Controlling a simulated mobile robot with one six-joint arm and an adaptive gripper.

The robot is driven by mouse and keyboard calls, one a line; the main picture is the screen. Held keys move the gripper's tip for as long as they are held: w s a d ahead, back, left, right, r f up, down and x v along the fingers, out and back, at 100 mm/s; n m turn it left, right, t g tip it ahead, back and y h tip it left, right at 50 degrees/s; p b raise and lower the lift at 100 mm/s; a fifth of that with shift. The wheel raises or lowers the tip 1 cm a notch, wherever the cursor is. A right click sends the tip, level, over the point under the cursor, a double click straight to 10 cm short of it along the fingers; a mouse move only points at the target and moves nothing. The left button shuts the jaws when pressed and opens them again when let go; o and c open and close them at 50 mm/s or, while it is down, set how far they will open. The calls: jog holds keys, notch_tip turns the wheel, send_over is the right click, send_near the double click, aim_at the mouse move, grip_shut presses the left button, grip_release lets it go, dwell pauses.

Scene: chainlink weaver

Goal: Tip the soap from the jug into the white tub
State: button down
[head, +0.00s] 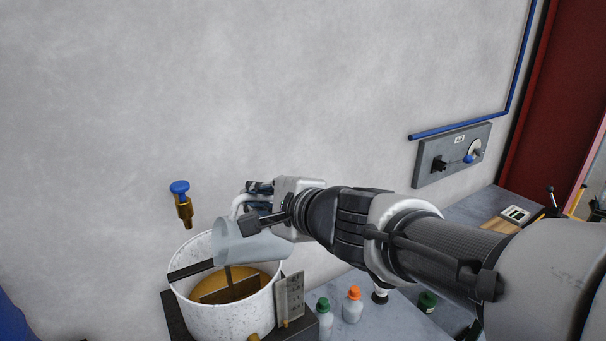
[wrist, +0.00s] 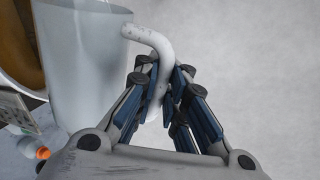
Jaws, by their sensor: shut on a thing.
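The jug (head: 252,244) is a pale translucent vessel with a white handle, tilted to the left over the white tub (head: 215,314). The tub is speckled white and holds amber liquid (head: 262,277). My gripper (head: 258,208) is above the tub's right side. In the wrist view my gripper (wrist: 163,98) is shut on the jug's handle (wrist: 150,42). The jug's body (wrist: 85,60) fills the left of that view. How much soap is inside the jug cannot be seen.
A brass tap with a blue knob (head: 181,200) sticks out of the wall at the tub's back left. A metal plate (head: 290,297) stands at the tub's right. Bottles with green (head: 324,316) and orange (head: 353,304) caps stand on the bench. A grey control panel (head: 452,156) is on the wall.

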jog(key=shift+w+d+r+m+y+p, duration=0.35)
jog(key=shift+w+d+m+p, duration=0.35)
jog(key=shift+p, duration=0.4)
jog(key=shift+w+d+m+g+y+p, duration=0.3)
jog(key=shift+d+m+p, duration=0.25)
jog(key=shift+p, duration=0.65)
jog(key=f+m+b, duration=0.1)
jog(key=d+f+m+y+b, duration=0.1)
jog(key=w+f+m+y+b, duration=0.1)
jog(key=m+b, duration=0.1)
jog(key=shift+w+d+f+g, duration=0.1)
jog(key=shift+d+f+g, duration=0.2)
jog(key=shift+d, duration=0.05)
jog(key=shift+f+m+b, duration=0.3)
jog(key=shift+m+b, duration=0.05)
jog(key=shift+b, duration=0.15)
jog(key=shift+a+f+m+y, duration=0.1)
jog(key=shift+f+m+y, duration=0.05)
jog(key=shift+m+y, duration=0.25)
jog(key=shift+a+r+m, duration=0.1)
jog(key=shift+r+m, duration=0.35)
jog(key=shift+m, duration=0.05)
jog(key=shift+s+a+r+m+y, duration=0.1)
jog(key=shift+s+r+m+y, duration=0.1)
jog(key=shift+m+y, duration=0.25)
jog(key=shift+f, duration=0.1)
